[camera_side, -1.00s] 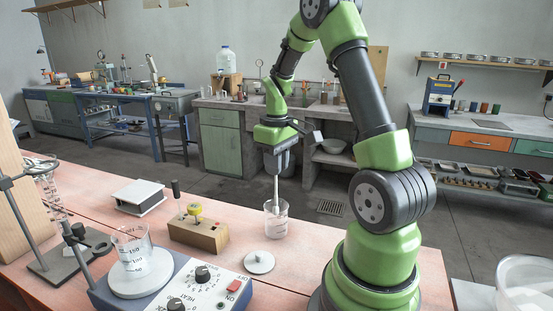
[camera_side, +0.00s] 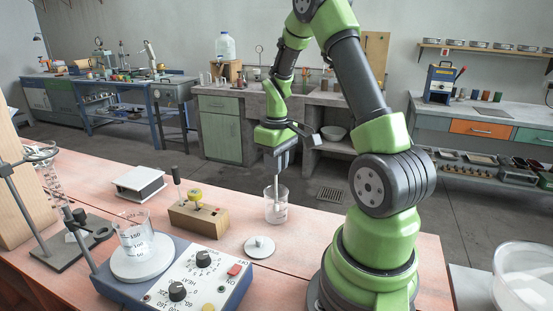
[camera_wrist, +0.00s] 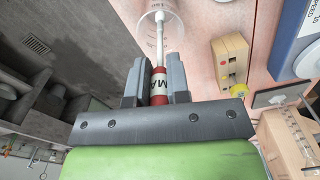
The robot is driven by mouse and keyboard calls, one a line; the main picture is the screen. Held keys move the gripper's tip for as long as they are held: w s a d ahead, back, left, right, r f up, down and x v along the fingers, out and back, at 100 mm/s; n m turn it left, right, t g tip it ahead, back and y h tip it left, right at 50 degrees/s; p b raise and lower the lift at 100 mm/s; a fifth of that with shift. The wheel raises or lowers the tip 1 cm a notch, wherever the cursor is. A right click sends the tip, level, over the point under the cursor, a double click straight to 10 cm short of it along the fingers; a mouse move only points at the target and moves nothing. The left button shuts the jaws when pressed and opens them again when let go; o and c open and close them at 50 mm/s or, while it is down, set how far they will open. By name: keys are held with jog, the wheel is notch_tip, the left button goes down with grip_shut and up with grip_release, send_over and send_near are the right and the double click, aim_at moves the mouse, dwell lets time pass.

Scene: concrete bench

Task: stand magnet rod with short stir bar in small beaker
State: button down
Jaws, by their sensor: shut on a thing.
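The magnet rod, a white shaft with a red-and-white lettered grip (camera_wrist: 159,88), is held between the fingers of my gripper (camera_wrist: 157,85). In the side view my gripper (camera_side: 281,172) is right above the small beaker (camera_side: 277,213), a clear glass on the pink bench. The shaft reaches down inside the beaker, roughly upright. The beaker also shows in the wrist view (camera_wrist: 178,22). I cannot make out the short stir bar or whether the rod's tip touches the beaker floor.
A hot plate (camera_side: 215,272) with a larger graduated beaker (camera_side: 135,236) stands front left. A wooden block (camera_side: 197,219) with a yellow knob is left of the small beaker. A white-topped box (camera_side: 140,182) is farther left.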

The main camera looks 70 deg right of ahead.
jog(key=shift+f, duration=0.75)
jog(key=shift+c, duration=2.3)
grip_release()
jog(key=shift+r, duration=0.1)
jog(key=shift+r, duration=3.45)
jog(key=shift+a, duration=0.1)
jog(key=a+r+t, duration=0.4)
jog(key=a+r, duration=0.5)
jog(key=a, duration=0.4)
jog(key=s+a+r+m+t+y, duration=0.1)
jog(key=s+a+r+t+y, duration=0.1)
jog(key=s+a, duration=0.6)
jog(key=shift+a+r+t, duration=0.55)
jog(key=shift+a+t, duration=0.05)
jog(key=shift+a, duration=0.15)
